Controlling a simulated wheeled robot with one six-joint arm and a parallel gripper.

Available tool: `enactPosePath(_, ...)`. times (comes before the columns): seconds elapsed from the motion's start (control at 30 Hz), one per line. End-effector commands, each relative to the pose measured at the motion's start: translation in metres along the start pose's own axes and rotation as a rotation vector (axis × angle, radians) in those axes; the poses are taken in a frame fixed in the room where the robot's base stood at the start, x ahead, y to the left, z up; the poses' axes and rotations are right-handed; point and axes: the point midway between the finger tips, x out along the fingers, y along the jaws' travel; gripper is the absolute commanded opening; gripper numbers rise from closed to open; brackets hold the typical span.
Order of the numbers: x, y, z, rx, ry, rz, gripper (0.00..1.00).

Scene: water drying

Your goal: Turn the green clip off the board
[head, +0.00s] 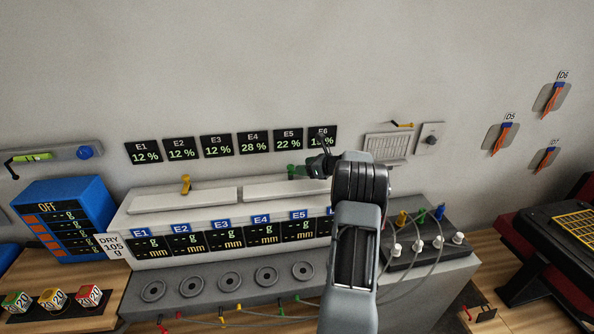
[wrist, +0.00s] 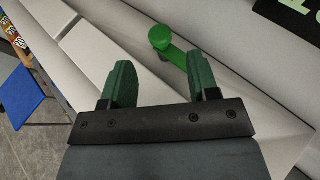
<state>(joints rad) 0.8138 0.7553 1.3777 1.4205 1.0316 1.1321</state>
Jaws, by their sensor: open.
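The green clip (wrist: 160,38) shows in the wrist view as a rounded head with a bar slanting down to the right, against the pale surface. Its lower end is close to the right finger; I cannot tell if they touch. My gripper (wrist: 158,78) is open, with its two dark green fingers apart and nothing held between them. In the head view, a green piece that looks like the clip (head: 295,171) shows at the back of the white casing (head: 150,222). My gripper (head: 318,164) is right beside it, partly hidden by my arm.
A yellow clip (head: 185,184) stands on the casing to the left. Percent displays (head: 253,143) line the wall behind. A blue box (head: 65,218) stands at left.

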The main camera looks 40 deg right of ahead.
Motion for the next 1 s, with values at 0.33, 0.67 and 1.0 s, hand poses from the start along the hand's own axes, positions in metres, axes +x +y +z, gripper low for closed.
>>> enactPosePath(0.33, -0.062, -0.001, -0.001, -0.002, 0.0, -0.002, 0.55)
enactPosePath(0.67, -0.081, 0.0, 0.0, 0.0, 0.0, 0.0, 0.55)
enactPosePath(1.0, -0.081, 0.0, 0.0, 0.0, 0.0, 0.001, 0.55)
